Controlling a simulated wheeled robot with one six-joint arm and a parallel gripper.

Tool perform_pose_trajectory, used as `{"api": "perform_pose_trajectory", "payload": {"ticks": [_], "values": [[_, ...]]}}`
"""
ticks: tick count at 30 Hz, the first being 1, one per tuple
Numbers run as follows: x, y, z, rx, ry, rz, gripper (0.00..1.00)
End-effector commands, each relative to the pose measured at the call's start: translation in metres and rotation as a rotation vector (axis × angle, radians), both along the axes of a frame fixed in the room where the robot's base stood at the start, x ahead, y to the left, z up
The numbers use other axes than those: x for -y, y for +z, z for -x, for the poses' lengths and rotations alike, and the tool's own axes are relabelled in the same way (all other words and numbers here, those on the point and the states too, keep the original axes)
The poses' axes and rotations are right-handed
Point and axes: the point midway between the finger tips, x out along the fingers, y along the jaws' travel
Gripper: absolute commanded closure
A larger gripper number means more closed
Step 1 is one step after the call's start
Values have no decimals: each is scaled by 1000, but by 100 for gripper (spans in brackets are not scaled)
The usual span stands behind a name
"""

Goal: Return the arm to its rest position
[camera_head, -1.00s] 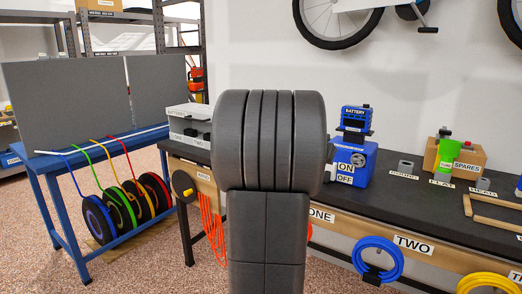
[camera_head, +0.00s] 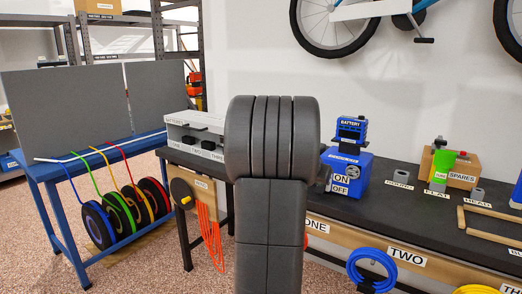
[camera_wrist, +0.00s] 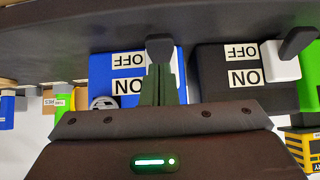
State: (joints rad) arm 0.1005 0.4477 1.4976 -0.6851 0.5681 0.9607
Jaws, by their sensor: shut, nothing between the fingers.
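My arm (camera_head: 270,210) stands in the middle of the head view and hides part of the bench; my gripper is hidden behind it there. In the wrist view, which is upside down, my gripper (camera_wrist: 159,70) points away from the camera with its fingers together and nothing between them. Behind it is the blue box (camera_wrist: 112,75) with ON and OFF labels. A dark knob-like end shows at the fingertips; I cannot tell whether it belongs to the box or whether they touch. The blue box also shows in the head view (camera_head: 348,172), just right of my arm.
The dark bench (camera_head: 400,205) runs to the right, with a spares box (camera_head: 462,170) and green container (camera_head: 440,165) on it. A black ON/OFF box (camera_wrist: 228,78) shows in the wrist view. A blue rack (camera_head: 60,175) with coloured reels stands left. Carpet is open in front.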

Motion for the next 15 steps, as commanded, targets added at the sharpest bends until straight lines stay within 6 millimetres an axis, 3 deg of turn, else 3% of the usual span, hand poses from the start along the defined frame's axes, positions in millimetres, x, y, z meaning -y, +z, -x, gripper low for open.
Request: {"api": "perform_pose_trajectory", "payload": {"ticks": [15], "values": [[2, 12, -3, -78, -1, -54, 100]]}}
